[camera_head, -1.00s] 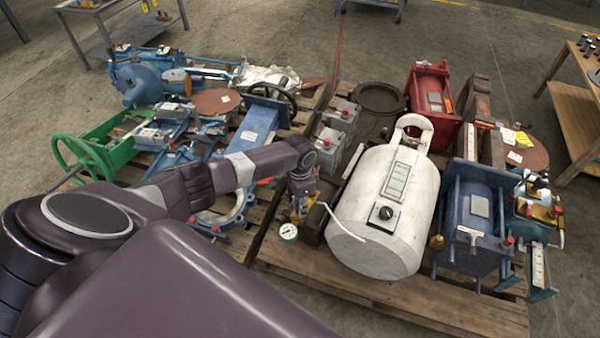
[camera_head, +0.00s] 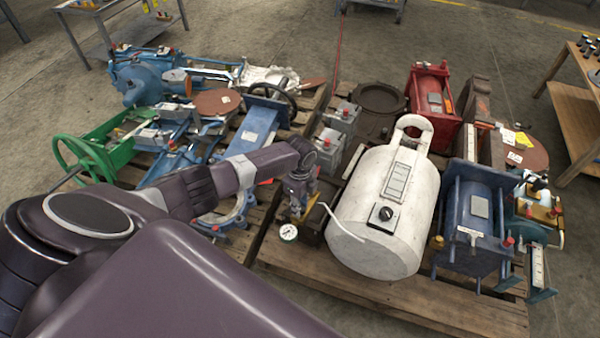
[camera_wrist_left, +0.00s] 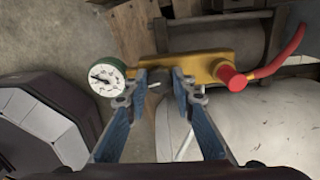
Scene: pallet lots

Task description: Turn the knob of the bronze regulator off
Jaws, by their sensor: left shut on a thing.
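The bronze regulator (camera_wrist_left: 205,64) shows in the left wrist view as a gold-coloured body. A round white gauge (camera_wrist_left: 107,76) is at its left and a red knob (camera_wrist_left: 231,78) at its right, with a red hose behind. My left gripper (camera_wrist_left: 160,76) has its two blue fingers on the near side of the body, between gauge and red knob. It is shut on part of the regulator; the exact part gripped is unclear. In the head view, the gripper (camera_head: 299,205) comes down over the regulator, with the gauge (camera_head: 288,232) just below. My right gripper is not in view.
Grey boxes stand behind. Blue and green machinery fills the pallet to the left. Bare floor lies beyond the pallets.

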